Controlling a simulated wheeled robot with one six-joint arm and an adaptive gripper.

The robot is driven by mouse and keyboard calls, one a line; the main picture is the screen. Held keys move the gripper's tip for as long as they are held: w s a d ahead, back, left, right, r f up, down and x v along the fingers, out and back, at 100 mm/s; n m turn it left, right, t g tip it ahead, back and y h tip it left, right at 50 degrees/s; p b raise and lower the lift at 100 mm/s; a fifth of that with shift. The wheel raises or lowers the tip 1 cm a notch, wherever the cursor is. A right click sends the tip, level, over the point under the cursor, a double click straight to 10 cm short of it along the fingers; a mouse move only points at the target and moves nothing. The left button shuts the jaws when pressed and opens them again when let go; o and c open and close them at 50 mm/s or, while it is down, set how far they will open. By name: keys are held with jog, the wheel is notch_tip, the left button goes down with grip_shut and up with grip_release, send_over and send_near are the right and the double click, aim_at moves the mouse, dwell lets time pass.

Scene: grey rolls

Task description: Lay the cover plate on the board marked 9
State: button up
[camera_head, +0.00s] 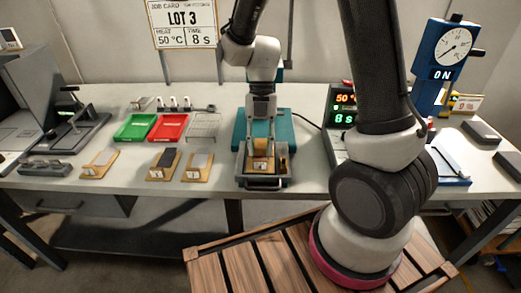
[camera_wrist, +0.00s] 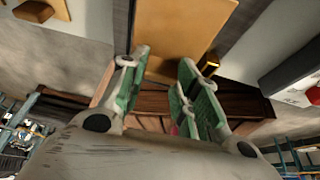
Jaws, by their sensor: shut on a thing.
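My gripper (camera_head: 262,147) points down over the front of the teal press (camera_head: 242,130). It is shut on a tan wooden board (camera_head: 262,163), which has a small label on its front that I cannot read. In the wrist view, my gripper (camera_wrist: 165,60) has its green-padded fingers at the near edge of this board (camera_wrist: 185,25). Several more tan boards lie on the bench to the left: a left one (camera_head: 99,164), a middle one (camera_head: 163,166) with a dark plate, and a right one (camera_head: 197,168) with a grey plate. Their numbers are too small to read. I cannot tell which plate is the cover plate.
A green tray (camera_head: 135,127), a red tray (camera_head: 168,127) and a wire rack (camera_head: 204,127) stand behind the boards. A lit display (camera_head: 344,110) and a blue dial stand (camera_head: 440,65) are to the right. Bare bench lies between the right board and the press.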

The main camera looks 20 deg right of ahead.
jog(key=shift+f, duration=0.8)
jog(key=shift+s+f, duration=0.2)
jog(key=shift+f, duration=0.05)
jog(key=o, duration=0.9)
jog(key=shift+o, duration=0.5)
jog(key=shift+w+f, duration=0.1)
jog(key=shift+w, duration=0.05)
jog(key=v, duration=0.7)
jog(key=shift+w+r, duration=0.1)
jog(key=shift+r, duration=0.15)
jog(key=shift+d+r, duration=0.15)
jog(key=shift+r, duration=0.2)
jog(key=s+d+r+m+t+h, duration=0.1)
jog(key=s+d+r+m+t, duration=0.3)
jog(key=m, duration=1.1)
jog(key=s+d+r+m+t, duration=0.4)
jog(key=s+d+r+m, duration=0.5)
jog(key=m, duration=0.7)
notch_tip(320, 180, up, 2)
jog(key=shift+s+d+r+t+h, duration=0.1)
jog(key=shift+s+d+t+h, duration=0.25)
jog(key=shift+s, duration=0.45)
